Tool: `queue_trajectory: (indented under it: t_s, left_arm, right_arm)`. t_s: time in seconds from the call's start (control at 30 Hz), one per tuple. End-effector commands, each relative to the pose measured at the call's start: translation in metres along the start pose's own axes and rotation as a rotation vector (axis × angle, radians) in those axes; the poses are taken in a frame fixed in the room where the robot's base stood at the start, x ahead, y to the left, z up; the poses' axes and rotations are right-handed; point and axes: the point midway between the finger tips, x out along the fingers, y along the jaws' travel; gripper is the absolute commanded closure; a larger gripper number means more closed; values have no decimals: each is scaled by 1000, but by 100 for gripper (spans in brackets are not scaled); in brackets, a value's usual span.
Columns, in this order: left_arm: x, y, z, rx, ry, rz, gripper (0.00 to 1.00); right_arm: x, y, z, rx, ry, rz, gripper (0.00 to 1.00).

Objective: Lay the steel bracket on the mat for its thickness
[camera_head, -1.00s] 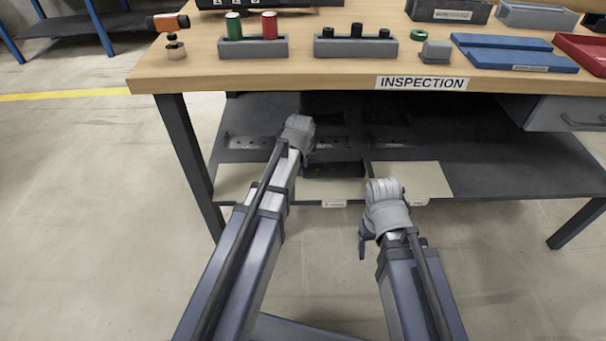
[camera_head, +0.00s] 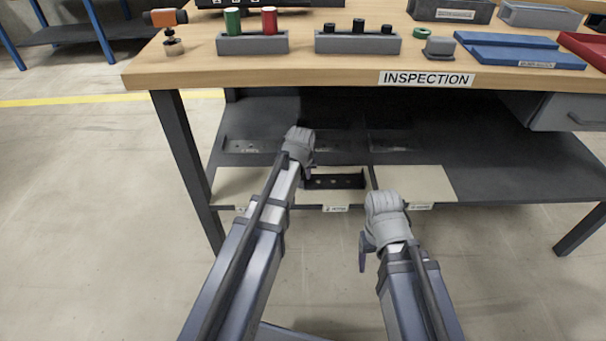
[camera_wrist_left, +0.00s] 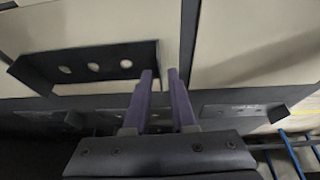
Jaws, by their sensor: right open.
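The dark bracket (camera_head: 335,182), an angled piece with several round holes, lies on the pale middle mat (camera_head: 322,200) of the lower shelf. In the left wrist view the bracket (camera_wrist_left: 85,50) shows with its three holes, and pale mat surface shows around it. My left gripper (camera_wrist_left: 159,72) has its two fingers a little apart with nothing between them, beside one end of the bracket. In the head view the left gripper (camera_head: 307,173) is mostly hidden by its wrist. My right gripper (camera_head: 365,255) is open and empty in front of the shelf's front edge.
A pale mat (camera_head: 425,180) to the right is bare. Dark holders (camera_head: 255,145) stand along the shelf behind the mats. The INSPECTION tabletop (camera_head: 300,75) overhangs the shelf and bears blocks with cylinders, a blue tray (camera_head: 520,52) and grey bins.

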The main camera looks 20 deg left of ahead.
Motion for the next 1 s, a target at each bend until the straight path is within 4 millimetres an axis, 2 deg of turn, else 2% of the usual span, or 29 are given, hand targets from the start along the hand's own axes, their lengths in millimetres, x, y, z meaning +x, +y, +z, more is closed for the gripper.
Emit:
queue_trajectory:
  t_s: [0.07,0.37,0.53,0.77,1.0]
  left_arm:
    - [0,0,0,0,0,0,66]
    - [-1,0,0,0,0,0,66]
    - [-9,0,-2,0,0,0,66]
    - [-36,0,-2,0,0,0,66]
    - [-77,0,-3,1,0,0,66]
  right_arm:
    - [0,0,0,0,0,0,29]
    - [-1,0,0,0,0,0,29]
    - [-9,1,0,-1,0,0,29]
    - [-34,4,2,-5,0,0,29]
    - [-72,8,4,2,-3,5,29]
